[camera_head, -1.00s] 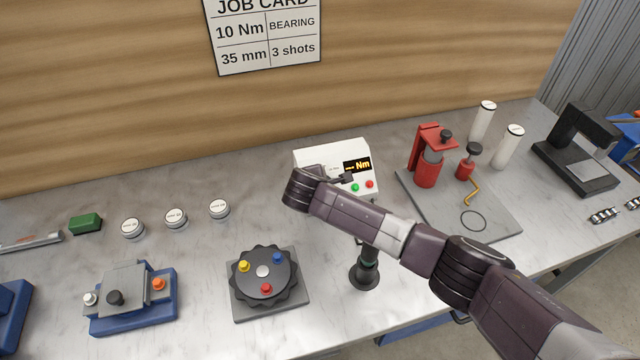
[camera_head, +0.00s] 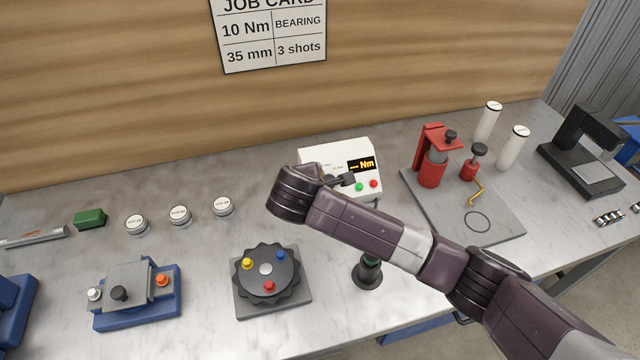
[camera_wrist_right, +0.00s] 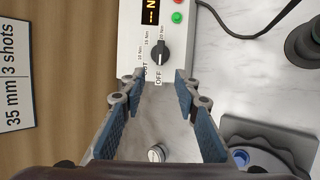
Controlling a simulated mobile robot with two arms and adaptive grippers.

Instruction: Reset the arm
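My right arm (camera_head: 370,230) reaches in from the lower right across the bench in the head view. Its gripper (camera_head: 346,180) is at the front of the white torque tester (camera_head: 320,155), and the wrist covers part of it. In the right wrist view, the right gripper (camera_wrist_right: 157,88) has its two blue-padded fingers apart with nothing held between them. The tester's black knob (camera_wrist_right: 160,53) lies just beyond the fingertips, with OFF printed beside it. I cannot tell whether the fingers touch the tester. My left gripper is not in view.
A dark rotary fixture (camera_head: 265,275) with coloured knobs and a blue-based fixture (camera_head: 135,300) stand at the front. Several white round caps (camera_head: 180,215) lie at left. A red press (camera_head: 435,155) stands on a grey plate (camera_head: 490,205) at right. A black stand (camera_head: 368,273) is under the forearm.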

